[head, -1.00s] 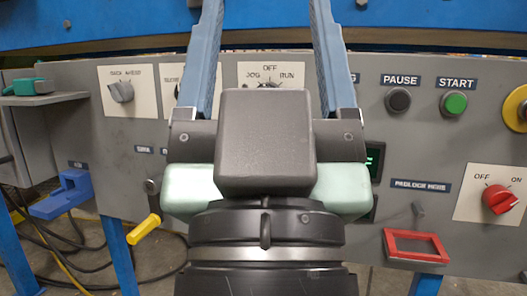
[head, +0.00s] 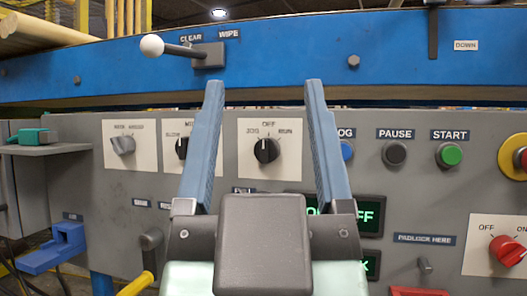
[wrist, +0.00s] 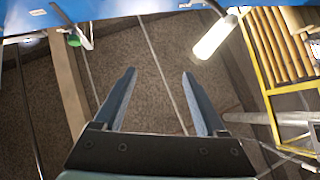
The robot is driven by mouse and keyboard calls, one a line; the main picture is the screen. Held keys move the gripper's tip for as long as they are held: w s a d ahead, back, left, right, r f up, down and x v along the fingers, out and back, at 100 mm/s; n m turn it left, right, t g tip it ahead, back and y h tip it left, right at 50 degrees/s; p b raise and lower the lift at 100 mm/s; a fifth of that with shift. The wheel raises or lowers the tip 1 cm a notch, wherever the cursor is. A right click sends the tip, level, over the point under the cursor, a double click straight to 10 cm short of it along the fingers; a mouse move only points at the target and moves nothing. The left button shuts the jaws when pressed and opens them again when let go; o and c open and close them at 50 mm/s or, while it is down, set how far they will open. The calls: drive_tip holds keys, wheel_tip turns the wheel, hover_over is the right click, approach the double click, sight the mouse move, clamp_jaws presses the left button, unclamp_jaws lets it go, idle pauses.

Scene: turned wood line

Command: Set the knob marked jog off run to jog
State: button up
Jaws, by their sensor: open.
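The jog off run knob (head: 266,150) is a round black knob on a white plate, under the words JOG, OFF and RUN. Its white mark points about straight up, toward OFF. In the head view my gripper (head: 264,85) is open and empty, pointing upward in front of the panel. Its two blue fingers stand left and right of the knob's plate in the picture, and the knob shows between them, apart from both. In the wrist view my gripper (wrist: 160,72) is also open with nothing between the fingers; the knob is not seen there.
Left of it are two more dial plates, one with a grey knob (head: 123,145). To the right are a blue button (head: 346,150), a black pause button (head: 395,153), a green start button (head: 449,155) and a red switch (head: 508,250). A white-balled lever (head: 152,46) juts out above.

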drive_tip(key=w+r+m+g+h+p, duration=0.1)
drive_tip(key=w+m+g+h+p, duration=0.15)
drive_tip(key=w+p, duration=0.6)
drive_tip(key=n+g+h+p, duration=0.2)
drive_tip(key=n+g+p, duration=0.55)
drive_tip(key=p, duration=3.05)
approach(261, 150)
drive_tip(key=p+x, duration=0.1)
drive_tip(key=x, duration=0.8)
drive_tip(key=shift+w+d, duration=0.15)
drive_tip(key=shift+w, duration=0.15)
clamp_jaws()
